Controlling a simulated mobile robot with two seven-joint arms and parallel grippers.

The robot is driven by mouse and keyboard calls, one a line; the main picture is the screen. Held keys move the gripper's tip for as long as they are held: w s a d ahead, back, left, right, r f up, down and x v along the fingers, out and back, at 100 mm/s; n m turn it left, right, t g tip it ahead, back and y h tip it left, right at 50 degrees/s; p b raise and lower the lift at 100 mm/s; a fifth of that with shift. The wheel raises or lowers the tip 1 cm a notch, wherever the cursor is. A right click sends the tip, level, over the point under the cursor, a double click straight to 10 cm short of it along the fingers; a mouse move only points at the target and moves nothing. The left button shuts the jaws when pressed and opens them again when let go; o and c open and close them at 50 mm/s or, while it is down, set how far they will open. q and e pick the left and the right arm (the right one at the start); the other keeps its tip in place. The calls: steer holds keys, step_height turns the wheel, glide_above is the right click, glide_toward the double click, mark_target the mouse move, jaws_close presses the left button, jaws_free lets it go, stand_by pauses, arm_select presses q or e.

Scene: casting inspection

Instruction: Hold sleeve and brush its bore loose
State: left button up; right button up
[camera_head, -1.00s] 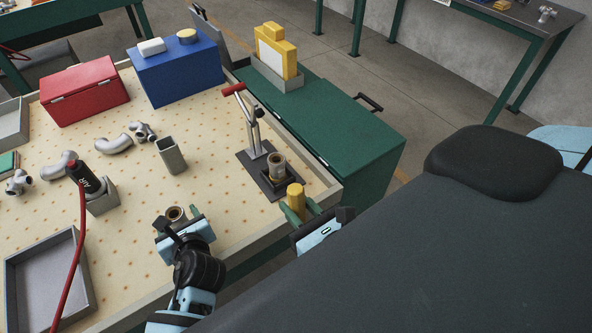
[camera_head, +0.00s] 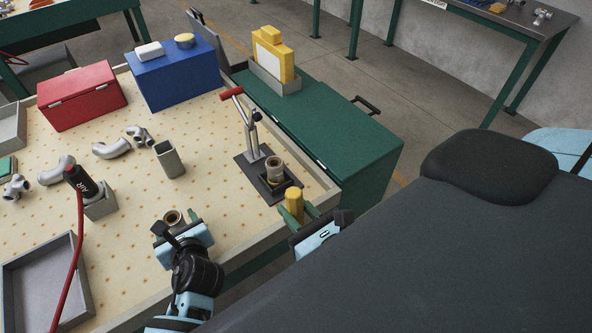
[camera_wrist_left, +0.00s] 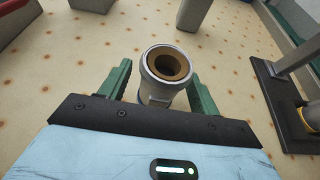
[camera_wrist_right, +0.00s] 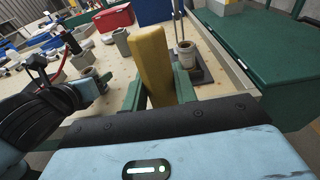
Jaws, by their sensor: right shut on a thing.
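A grey metal sleeve (camera_wrist_left: 165,75) with a brownish bore stands between the fingers of my left gripper (camera_wrist_left: 160,92). It also shows in the head view (camera_head: 173,217). The left fingers are apart, with a visible gap on the sleeve's left side. My right gripper (camera_wrist_right: 155,92) is shut on a yellow brush handle (camera_wrist_right: 151,55), held upright near the table's front right edge; it also shows in the head view (camera_head: 294,204). The brush's bristles are hidden. A second, similar sleeve (camera_head: 275,166) stands in the dark base of a red-handled clamp (camera_head: 250,135).
A red box (camera_head: 82,98), a blue box (camera_head: 172,78), elbow pipes (camera_head: 112,149) and a square grey tube (camera_head: 169,161) stand further back. A black bottle-like tool (camera_head: 82,180) with a red hose sits in a holder. A grey tray (camera_head: 85,285) lies front left.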

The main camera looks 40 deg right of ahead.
mark_target(299, 206)
stand_by(0.3)
arm_select(q)
steer(key=shift+p+v, duration=0.8)
steer(key=shift+v, duration=0.1)
arm_select(e)
steer(key=shift+w+r+t, duration=0.15)
steer(key=shift+r, duration=0.75)
steer(key=shift+w+r+t, duration=0.15)
steer(key=shift+r, duration=0.75)
steer(key=shift+f, duration=0.1)
arm_select(q)
steer(key=shift+w, duration=0.1)
steer(key=shift+x, duration=0.8)
arm_select(e)
steer(key=shift+f, duration=0.35)
arm_select(q)
steer(key=shift+c, duration=0.3)
steer(key=c, duration=1.2)
steer(key=shift+f, duration=0.1)
arm_select(e)
steer(key=shift+r, duration=0.15)
